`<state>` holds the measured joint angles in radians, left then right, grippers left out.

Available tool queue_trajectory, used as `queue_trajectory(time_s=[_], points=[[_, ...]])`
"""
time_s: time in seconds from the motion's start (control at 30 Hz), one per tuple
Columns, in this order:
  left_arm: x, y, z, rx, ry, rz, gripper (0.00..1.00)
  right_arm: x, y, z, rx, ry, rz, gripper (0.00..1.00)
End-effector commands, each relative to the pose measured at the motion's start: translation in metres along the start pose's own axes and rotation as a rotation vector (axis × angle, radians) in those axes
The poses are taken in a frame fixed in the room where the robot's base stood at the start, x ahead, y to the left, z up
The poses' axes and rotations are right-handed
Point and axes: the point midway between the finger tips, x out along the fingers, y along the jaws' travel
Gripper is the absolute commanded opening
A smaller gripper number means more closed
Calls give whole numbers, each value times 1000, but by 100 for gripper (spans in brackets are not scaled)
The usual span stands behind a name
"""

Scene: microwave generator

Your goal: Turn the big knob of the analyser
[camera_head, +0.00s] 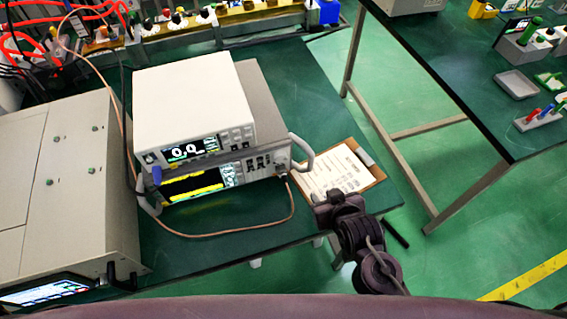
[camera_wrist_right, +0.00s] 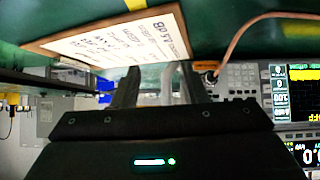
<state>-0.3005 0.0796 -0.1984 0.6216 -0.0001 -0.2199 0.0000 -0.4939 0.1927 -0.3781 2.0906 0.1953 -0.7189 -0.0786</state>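The analyser (camera_head: 198,186) is the lower unit of a stack on the green table, with a dark screen showing a yellow trace and a panel of small keys. Its screen (camera_wrist_right: 307,92) and keys also show at the right of the right wrist view, rotated. I cannot clearly make out the big knob. My right gripper (camera_head: 322,201) is right of the analyser's front, over the near edge of the clipboard, apart from the analyser. In the right wrist view its two fingers (camera_wrist_right: 160,87) stand apart with nothing seen between them. My left gripper is not in view.
A white meter (camera_head: 192,100) sits on the analyser. A grey handle (camera_head: 303,152) sticks out at the analyser's right. A brown cable (camera_head: 240,229) loops in front. A clipboard (camera_head: 340,172) lies to the right. A large beige cabinet (camera_head: 65,180) stands left.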

Motion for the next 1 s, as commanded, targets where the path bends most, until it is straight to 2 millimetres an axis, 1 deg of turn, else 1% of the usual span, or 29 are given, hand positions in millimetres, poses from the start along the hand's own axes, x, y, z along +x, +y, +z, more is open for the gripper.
queue_trajectory(time_s=[0.03,0.1,0.17,0.3,0.43,0.53,0.63,0.77,1.0], points=[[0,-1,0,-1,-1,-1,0,5,-9,-5,-17,65,-3,39],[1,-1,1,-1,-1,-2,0,9,-22,-15,-44,181,-1,39],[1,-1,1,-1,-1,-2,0,10,-33,-24,-70,289,2,39],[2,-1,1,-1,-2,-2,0,1,-57,-37,-129,516,16,39],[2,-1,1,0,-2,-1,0,-11,-70,-42,-168,655,27,39],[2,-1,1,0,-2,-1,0,-17,-75,-45,-183,712,32,39],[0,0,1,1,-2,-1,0,-15,-77,-51,-188,735,34,39],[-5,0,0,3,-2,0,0,-2,-78,-64,-188,738,35,39],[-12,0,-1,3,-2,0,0,26,-79,-89,-187,736,35,39]])
